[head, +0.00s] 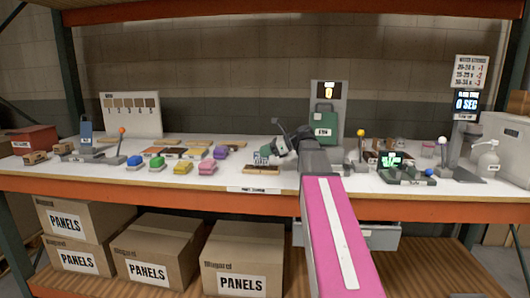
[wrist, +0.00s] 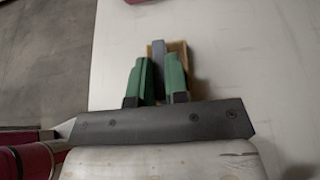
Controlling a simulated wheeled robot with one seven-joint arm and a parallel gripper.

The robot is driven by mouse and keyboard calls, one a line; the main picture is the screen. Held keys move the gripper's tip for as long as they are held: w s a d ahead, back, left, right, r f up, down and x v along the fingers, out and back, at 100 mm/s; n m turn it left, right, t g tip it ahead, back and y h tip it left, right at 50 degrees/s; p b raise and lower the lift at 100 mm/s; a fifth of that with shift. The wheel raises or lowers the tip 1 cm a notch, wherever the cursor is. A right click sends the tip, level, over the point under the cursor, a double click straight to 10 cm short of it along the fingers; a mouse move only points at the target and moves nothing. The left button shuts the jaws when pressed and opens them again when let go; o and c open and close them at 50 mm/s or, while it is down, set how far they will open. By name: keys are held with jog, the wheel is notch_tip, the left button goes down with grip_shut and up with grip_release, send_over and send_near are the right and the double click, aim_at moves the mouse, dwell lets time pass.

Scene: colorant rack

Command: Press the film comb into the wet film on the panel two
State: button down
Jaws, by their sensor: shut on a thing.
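My gripper (wrist: 158,82) has green fingers, shut on a narrow grey piece that appears to be the film comb (wrist: 158,55). A small wooden panel (wrist: 181,48) shows just behind and beside the comb in the wrist view. In the head view my gripper (head: 266,154) is low over the white bench, right above a wooden panel (head: 262,170) near the front edge. The comb is hidden there by the fingers. I cannot tell whether comb and panel touch, nor read which panel is number two.
Left of my gripper stand coloured blocks, such as a pink one (head: 207,168) and a yellow one (head: 183,168), with panels (head: 170,152) behind. A green case (head: 324,120) stands behind my arm. A scale-like device (head: 392,165) is at right. The bench front edge (head: 150,186) is close.

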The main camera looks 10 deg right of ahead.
jog(key=shift+f, duration=0.5)
dwell(1.2)
jog(key=shift+r, duration=3.6)
